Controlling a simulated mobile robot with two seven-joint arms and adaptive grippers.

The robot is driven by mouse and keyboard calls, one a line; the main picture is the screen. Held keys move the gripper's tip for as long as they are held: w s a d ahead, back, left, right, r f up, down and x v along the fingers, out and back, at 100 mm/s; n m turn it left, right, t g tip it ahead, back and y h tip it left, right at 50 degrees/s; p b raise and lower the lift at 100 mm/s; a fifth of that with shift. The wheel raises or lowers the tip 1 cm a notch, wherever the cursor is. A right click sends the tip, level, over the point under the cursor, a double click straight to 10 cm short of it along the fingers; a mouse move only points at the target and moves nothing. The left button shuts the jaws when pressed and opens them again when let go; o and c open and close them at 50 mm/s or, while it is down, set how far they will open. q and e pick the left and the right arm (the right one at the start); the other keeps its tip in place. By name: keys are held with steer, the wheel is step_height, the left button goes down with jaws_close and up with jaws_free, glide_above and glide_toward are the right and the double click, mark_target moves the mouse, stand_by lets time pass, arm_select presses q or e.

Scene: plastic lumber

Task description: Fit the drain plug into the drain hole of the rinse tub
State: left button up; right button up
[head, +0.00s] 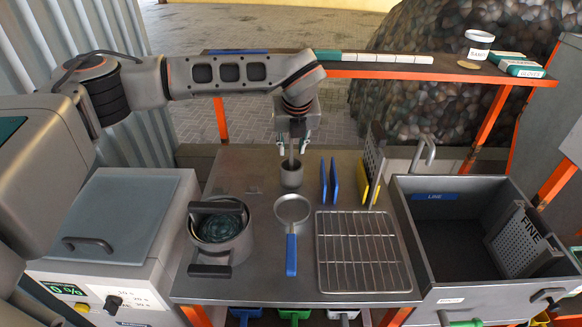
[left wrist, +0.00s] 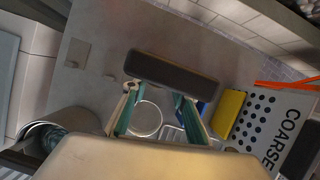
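The deep grey basin (head: 403,190) at the right of the head view looks like the rinse tub. It has a blue LINE label on its inner back wall. I make out no drain hole in it; part of its floor is hidden. I cannot surely identify a drain plug. In the left wrist view, a dark rounded bar (left wrist: 170,75) lies by the spread fingertips (left wrist: 160,98). My right gripper is out of view.
Blue panels (head: 329,182) and a perforated plate (head: 374,165) stand behind the rack. A FINE screen (head: 522,242) leans inside the basin.

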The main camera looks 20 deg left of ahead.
mark_target(291, 151)
arm_select(q)
steer(key=shift+x, duration=1.2)
jaws_close()
steer(key=shift+r, duration=0.15)
